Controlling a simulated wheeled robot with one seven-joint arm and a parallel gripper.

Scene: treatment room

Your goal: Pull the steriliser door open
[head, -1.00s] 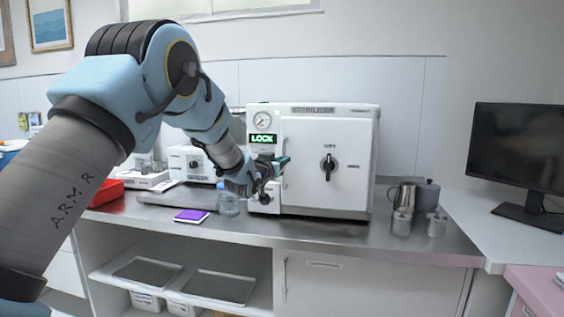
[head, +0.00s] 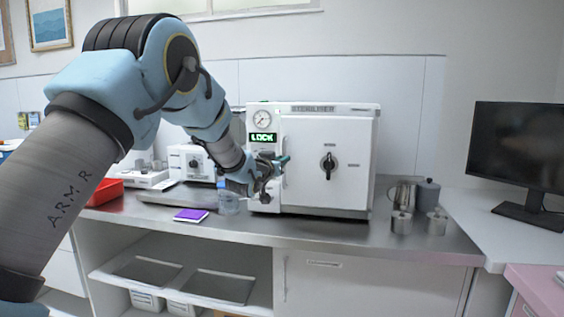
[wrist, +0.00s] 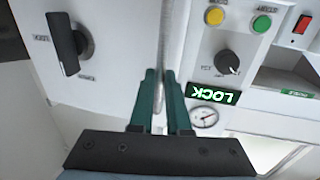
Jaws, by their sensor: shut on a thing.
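The white steriliser (head: 330,115) stands on the steel counter. Its door (head: 345,185) looks closed, with a black knob (head: 328,166) whose lever stands upright. The knob also shows in the wrist view (wrist: 66,43). A green lit LOCK sign (head: 263,138) is on the panel left of the door; it appears upside down in the wrist view (wrist: 213,95). My gripper (head: 284,160) is at the door's left edge. In the wrist view its teal fingers (wrist: 161,76) are shut on a grey bar (wrist: 164,35) along that edge. The fingers hide part of the bar.
A monitor (head: 518,155) is further right. The counter directly before the door is clear.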

